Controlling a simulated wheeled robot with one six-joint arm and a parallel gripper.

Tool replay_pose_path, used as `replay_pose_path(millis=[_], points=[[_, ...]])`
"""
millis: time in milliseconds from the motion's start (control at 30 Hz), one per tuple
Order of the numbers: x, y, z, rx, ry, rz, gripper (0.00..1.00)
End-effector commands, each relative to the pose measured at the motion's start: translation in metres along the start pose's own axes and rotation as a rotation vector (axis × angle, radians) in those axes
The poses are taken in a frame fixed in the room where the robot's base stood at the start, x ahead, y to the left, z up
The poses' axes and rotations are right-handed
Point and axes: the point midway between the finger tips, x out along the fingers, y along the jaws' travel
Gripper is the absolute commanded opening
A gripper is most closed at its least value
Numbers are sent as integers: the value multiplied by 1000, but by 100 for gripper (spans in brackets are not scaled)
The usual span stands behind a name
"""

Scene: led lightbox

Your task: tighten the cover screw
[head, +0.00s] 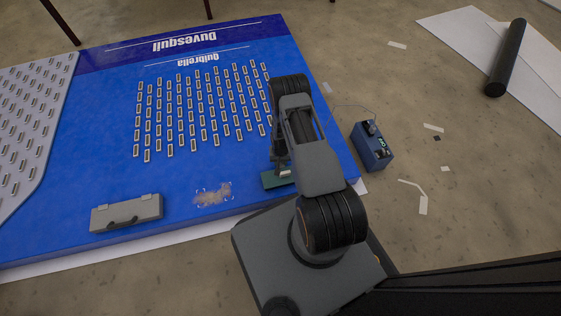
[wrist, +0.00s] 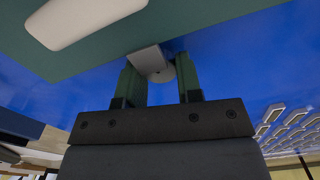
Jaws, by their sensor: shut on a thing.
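My gripper (wrist: 160,82) is shut on a small pale grey part (wrist: 150,58) with a rounded end, seen between its two green fingers in the wrist view. This part sits against a dark green plate (wrist: 200,22), which bears a white rounded piece (wrist: 85,18). In the head view the green plate (head: 270,181) is at the blue panel's (head: 80,170) near right edge, partly hidden by my arm. Whether the pale grey part is the cover screw, I cannot tell.
A grey box (head: 126,212) and a brownish patch (head: 213,194) inside corner marks lie left of the plate. Several LED modules (head: 200,110) cover the panel. A blue device (head: 371,147) with a cable stands right, on the floor. A black roll (head: 506,58) lies farther right.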

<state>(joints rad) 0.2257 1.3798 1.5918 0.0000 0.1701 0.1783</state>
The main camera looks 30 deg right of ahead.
Motion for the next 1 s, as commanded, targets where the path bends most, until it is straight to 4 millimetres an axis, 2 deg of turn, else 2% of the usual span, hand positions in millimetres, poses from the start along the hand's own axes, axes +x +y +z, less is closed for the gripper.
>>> replay_pose_path(millis=[433,1000], points=[[0,0,0,247,1,0,9],[0,0,0,302,1,0,9]])
